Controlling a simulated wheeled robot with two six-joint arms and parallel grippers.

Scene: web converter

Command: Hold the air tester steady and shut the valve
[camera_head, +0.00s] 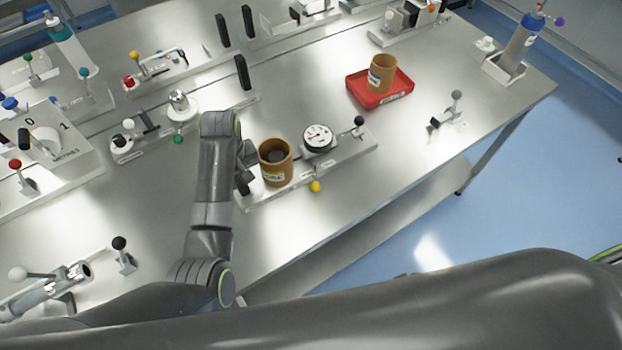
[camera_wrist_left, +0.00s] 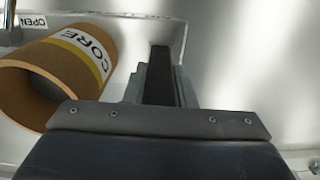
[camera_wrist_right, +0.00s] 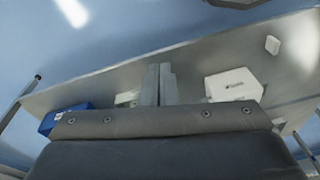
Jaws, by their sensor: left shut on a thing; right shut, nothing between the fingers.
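The air tester (camera_head: 335,158) is a long pale plate on the bench with a round dial gauge (camera_head: 318,138). A brown core (camera_head: 275,163) stands at its left end; it shows large in the left wrist view (camera_wrist_left: 75,65). A yellow-knobbed lever (camera_head: 315,186), seemingly the valve, is at the front edge, and a black-knobbed post (camera_head: 359,121) is at the right end. An OPEN label (camera_wrist_left: 33,20) shows beside the core. My left gripper (camera_head: 245,168) is shut on a dark upright handle (camera_wrist_left: 160,72) at the plate's left end. My right gripper (camera_wrist_right: 160,85) is shut and empty, away from the tester.
A red tray (camera_head: 365,98) holding another brown core (camera_head: 382,73) stands behind the tester. A small grey-knobbed stand (camera_head: 448,112) is to the right. Other fixtures crowd the left and back. The right wrist view shows a white box (camera_wrist_right: 232,84) and a blue box (camera_wrist_right: 62,118).

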